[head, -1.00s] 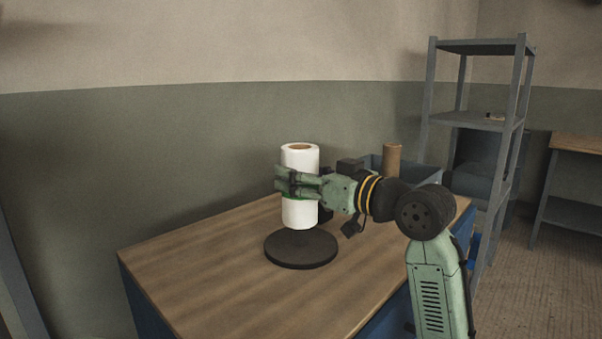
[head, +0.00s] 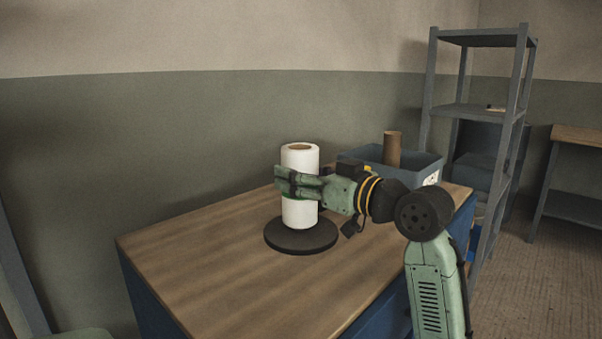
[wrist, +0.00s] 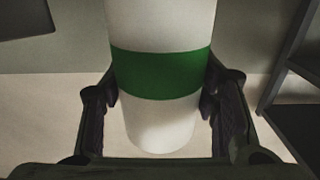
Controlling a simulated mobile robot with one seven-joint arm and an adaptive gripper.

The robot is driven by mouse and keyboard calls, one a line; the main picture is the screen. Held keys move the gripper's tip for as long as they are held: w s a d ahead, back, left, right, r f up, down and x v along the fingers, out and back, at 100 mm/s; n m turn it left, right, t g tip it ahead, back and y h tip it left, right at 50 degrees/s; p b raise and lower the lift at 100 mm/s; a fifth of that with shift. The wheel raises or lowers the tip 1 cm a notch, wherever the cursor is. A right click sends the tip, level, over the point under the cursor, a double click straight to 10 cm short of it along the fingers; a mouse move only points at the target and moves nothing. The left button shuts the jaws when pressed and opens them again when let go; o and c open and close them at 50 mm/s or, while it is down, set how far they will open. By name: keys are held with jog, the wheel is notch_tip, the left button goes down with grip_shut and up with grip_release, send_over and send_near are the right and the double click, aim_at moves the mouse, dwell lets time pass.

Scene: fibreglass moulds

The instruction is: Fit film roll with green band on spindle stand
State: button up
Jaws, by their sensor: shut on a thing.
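The film roll (head: 300,212) is a white upright cylinder with a brown core at its top. My gripper (head: 291,186) is shut on it from the right, around its middle. The green band (wrist: 160,74) shows clearly in the wrist view, with a finger on each side of the roll. The spindle stand (head: 301,238) has a round dark base on the table. The roll's lower end is over the middle of the base, and it looks close to it or touching. I see no spindle post; it may be inside the roll.
A blue bin (head: 432,168) stands behind my wrist at the table's back right, with a brown tube (head: 393,150) upright in it. A grey shelf rack (head: 480,110) stands beyond. The wooden tabletop (head: 200,262) is clear at left and front.

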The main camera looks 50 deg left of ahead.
jog(key=shift+f+b, duration=0.3)
jog(key=shift+f, duration=0.2)
jog(key=o, duration=1.6)
jog(key=shift+o, duration=0.2)
jog(key=w+d, duration=0.1)
jog(key=d, duration=1.1)
jog(key=shift+w, duration=0.15)
